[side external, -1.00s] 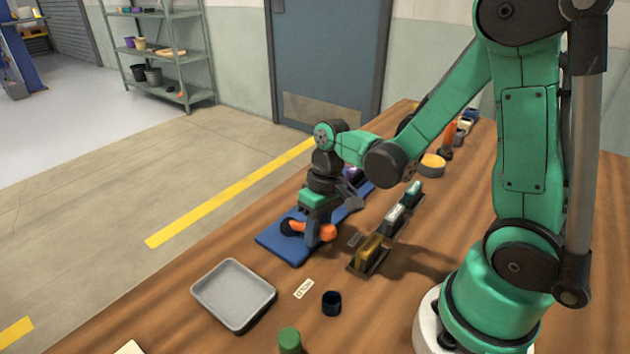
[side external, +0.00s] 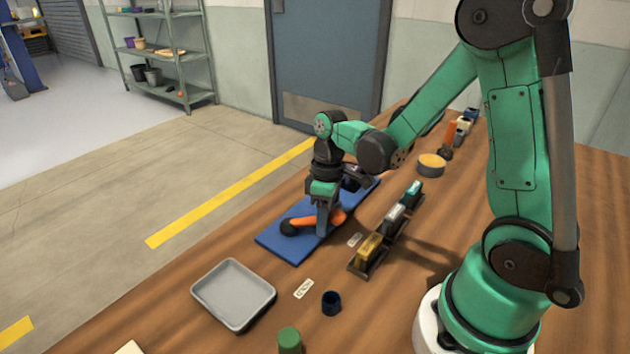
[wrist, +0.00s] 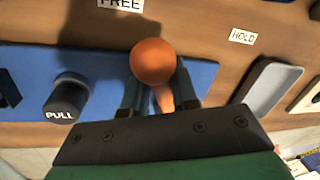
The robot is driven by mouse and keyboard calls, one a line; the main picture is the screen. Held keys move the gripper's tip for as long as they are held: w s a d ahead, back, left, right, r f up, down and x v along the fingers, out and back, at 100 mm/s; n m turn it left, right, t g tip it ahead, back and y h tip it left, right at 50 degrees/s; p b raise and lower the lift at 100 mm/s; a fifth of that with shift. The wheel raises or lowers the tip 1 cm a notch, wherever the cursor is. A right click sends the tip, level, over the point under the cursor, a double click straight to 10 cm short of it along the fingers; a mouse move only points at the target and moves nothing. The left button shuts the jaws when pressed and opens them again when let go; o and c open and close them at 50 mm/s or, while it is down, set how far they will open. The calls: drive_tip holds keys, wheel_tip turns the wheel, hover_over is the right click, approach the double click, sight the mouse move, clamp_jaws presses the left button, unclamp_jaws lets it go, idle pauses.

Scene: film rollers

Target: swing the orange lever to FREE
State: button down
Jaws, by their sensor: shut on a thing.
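The orange lever (side external: 301,221) stands on the blue board (side external: 275,240), partly hidden by my gripper (side external: 324,230). In the wrist view its round orange knob (wrist: 153,62) sits between my two fingers (wrist: 157,88), with the orange shaft running back below it. My gripper is shut on the lever. The FREE label (wrist: 121,4) is at the top edge of the wrist view, beyond the knob and a little left. The HOLD label (wrist: 243,36) is to the right; it also lies near the tray in the side view (side external: 303,289).
A black PULL knob (wrist: 68,98) stands on the board left of the lever. A grey tray (side external: 233,293), a dark blue cup (side external: 331,303) and a green cylinder (side external: 289,340) are in front. A rack with several blocks (side external: 369,250) stands close on the right.

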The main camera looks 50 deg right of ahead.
drive_tip(key=c, duration=0.7)
unclamp_jaws()
drive_tip(key=shift+w+d+r, duration=0.1)
drive_tip(key=shift+d+r, duration=0.05)
drive_tip(key=shift+r, duration=0.75)
drive_tip(key=shift+w+d+r, duration=0.1)
drive_tip(key=shift+d+r, duration=0.05)
drive_tip(key=shift+r, duration=0.8)
drive_tip(key=shift+d+r, duration=0.15)
drive_tip(key=shift+r, duration=0.75)
drive_tip(key=shift+r, duration=0.1)
drive_tip(key=shift+a+r+t, duration=0.25)
drive_tip(key=shift+a+t, duration=0.05)
drive_tip(key=shift+s+a+r+m+t+h, duration=0.3)
drive_tip(key=shift+a+r+m+t, duration=0.5)
drive_tip(key=shift+t, duration=0.45)
drive_tip(key=shift+s+a+r+m+t+h, duration=0.25)
drive_tip(key=shift+a+r+m+t, duration=0.35)
drive_tip(key=shift+a+r+t, duration=0.45)
drive_tip(key=shift+s+a+r+m+t+h, duration=0.3)
drive_tip(key=shift+a+r+m+t, duration=0.4)
drive_tip(key=shift+t, duration=0.7)
